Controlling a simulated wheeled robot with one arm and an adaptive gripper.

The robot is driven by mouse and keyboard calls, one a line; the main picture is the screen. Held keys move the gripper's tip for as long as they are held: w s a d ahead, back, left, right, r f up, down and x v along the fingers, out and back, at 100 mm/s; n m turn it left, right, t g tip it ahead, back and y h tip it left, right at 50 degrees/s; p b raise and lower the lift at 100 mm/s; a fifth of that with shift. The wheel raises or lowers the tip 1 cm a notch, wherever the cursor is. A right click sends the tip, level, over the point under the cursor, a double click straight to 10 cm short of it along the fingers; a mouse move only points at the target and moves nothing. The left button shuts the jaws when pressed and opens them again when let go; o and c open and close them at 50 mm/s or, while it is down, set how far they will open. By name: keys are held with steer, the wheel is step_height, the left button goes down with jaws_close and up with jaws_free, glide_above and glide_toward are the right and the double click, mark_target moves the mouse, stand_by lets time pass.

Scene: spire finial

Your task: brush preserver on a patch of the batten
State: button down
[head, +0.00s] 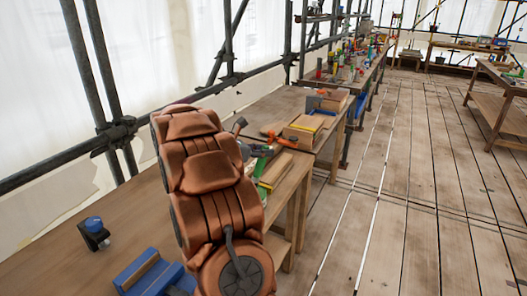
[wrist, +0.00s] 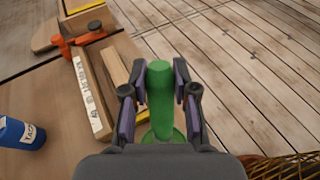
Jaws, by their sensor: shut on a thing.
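In the wrist view my gripper (wrist: 158,88) is shut on a green handle (wrist: 159,85), a rounded cylinder that widens into a green base below. The jaws press it from both sides. The green thing's lower end is hidden by the gripper body, so I cannot tell whether it carries a brush. A pale wooden strip with handwriting (wrist: 91,95) lies on the bench to the left of my gripper, beside a plain wooden piece (wrist: 122,70). I cannot tell which is the batten.
A blue labelled tin (wrist: 20,133) stands at the left of the wrist view. An orange clamp (wrist: 80,41) lies beyond the strip. In the head view, a blue holder (head: 150,273) and a small blue-topped thing (head: 94,232) sit on the near bench.

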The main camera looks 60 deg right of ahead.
steer(key=shift+f, duration=0.5)
stand_by(1.0)
steer(key=shift+r, duration=0.15)
steer(key=shift+r+p, duration=2.8)
steer(key=shift+r, duration=0.55)
